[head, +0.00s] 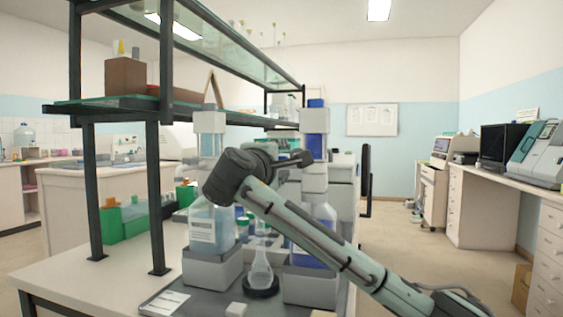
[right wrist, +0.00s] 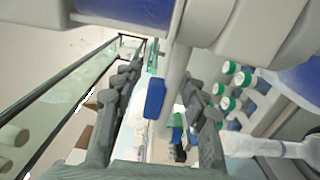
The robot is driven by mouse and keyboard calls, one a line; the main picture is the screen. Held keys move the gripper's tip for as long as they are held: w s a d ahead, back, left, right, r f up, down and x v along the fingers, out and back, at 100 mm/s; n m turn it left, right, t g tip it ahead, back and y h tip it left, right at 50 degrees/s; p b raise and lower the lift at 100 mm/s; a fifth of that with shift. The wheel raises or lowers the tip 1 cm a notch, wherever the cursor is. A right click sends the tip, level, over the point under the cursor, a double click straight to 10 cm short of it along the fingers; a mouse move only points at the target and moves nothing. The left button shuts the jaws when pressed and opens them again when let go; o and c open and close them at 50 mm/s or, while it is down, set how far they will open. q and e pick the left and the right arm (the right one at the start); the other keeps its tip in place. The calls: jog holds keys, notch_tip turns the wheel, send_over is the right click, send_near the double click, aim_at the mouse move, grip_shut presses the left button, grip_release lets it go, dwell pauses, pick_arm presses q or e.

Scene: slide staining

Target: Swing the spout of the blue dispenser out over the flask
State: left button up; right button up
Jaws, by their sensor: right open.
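The blue dispenser (head: 318,215) stands on a grey block on the bench, with a white head and blue cap. The glass flask (head: 261,272) stands on a round black base, left of that block. My right gripper (head: 303,158) is beside the dispenser's upper body and hides part of it; its spout cannot be made out in the head view. In the right wrist view, the fingers of my right gripper (right wrist: 158,110) are apart. A pale tube (right wrist: 176,85) and a blue piece (right wrist: 155,98) show between them; I cannot tell whether either is touched. My left gripper is out of view.
A second dispenser (head: 211,228) with clear liquid stands left of the flask. A dark-framed shelf (head: 163,150) rises at the left. Green-capped bottles (right wrist: 228,103) show right of the fingers. A white label card (head: 165,302) lies at the tray's front left.

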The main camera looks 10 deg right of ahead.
jog(key=v, duration=1.2)
